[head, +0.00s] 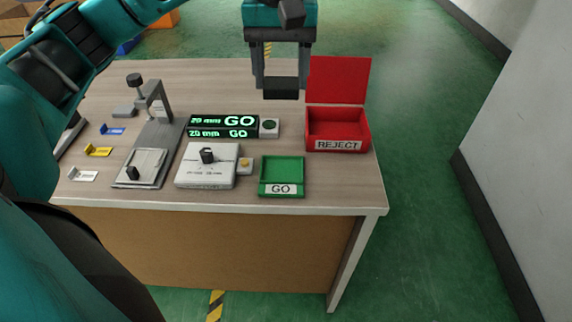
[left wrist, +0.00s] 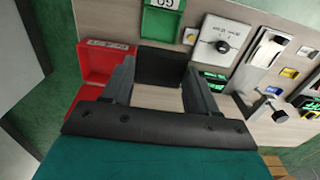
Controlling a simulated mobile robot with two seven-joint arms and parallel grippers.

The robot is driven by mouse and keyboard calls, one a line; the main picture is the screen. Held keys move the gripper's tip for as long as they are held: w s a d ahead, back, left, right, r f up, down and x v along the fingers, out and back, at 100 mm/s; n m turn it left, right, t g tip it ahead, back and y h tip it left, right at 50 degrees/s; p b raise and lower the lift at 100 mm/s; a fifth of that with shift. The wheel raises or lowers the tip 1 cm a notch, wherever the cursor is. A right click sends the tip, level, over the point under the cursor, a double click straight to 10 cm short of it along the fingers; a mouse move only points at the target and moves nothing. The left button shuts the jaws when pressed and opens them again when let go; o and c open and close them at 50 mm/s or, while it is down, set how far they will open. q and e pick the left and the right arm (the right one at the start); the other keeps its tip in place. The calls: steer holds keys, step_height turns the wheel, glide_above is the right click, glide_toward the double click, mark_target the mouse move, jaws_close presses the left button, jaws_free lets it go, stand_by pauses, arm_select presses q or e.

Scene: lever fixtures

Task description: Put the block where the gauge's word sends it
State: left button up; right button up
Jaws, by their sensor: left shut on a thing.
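My left gripper (head: 280,82) is shut on a dark block (head: 281,93) and holds it raised above the back of the table. In the left wrist view the block (left wrist: 161,67) sits between the fingertips. The gauge's display (head: 222,126) shows two lit lines, both reading "20 mm GO". A green tray (head: 301,176) labelled GO stands near the front edge and looks empty. A red bin (head: 366,128) labelled REJECT, with its lid raised, stands to its right at the back and also looks empty. The block is up and left of the red bin in the head view. My right gripper is not in view.
A grey gauge stand (head: 152,135) with a post and knob is on the left. A flat white unit (head: 207,168) with a black knob lies left of the green tray. Blue, yellow and white small pieces (head: 98,151) lie at the far left. The back of the table is clear.

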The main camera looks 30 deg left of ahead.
arm_select(q)
steer(key=b, duration=0.2)
glide_above(282, 171)
step_height(282, 171, down, 14)
steer(key=shift+f, duration=2.35)
steer(key=shift+f+b, duration=0.1)
steer(key=shift+b, duration=0.2)
steer(key=shift+f, duration=0.15)
steer(key=o, duration=0.8)
steer(key=shift+r, duration=0.35)
step_height(282, 171, up, 12)
steer(key=shift+f+p, duration=0.1)
steer(key=shift+p, duration=0.8)
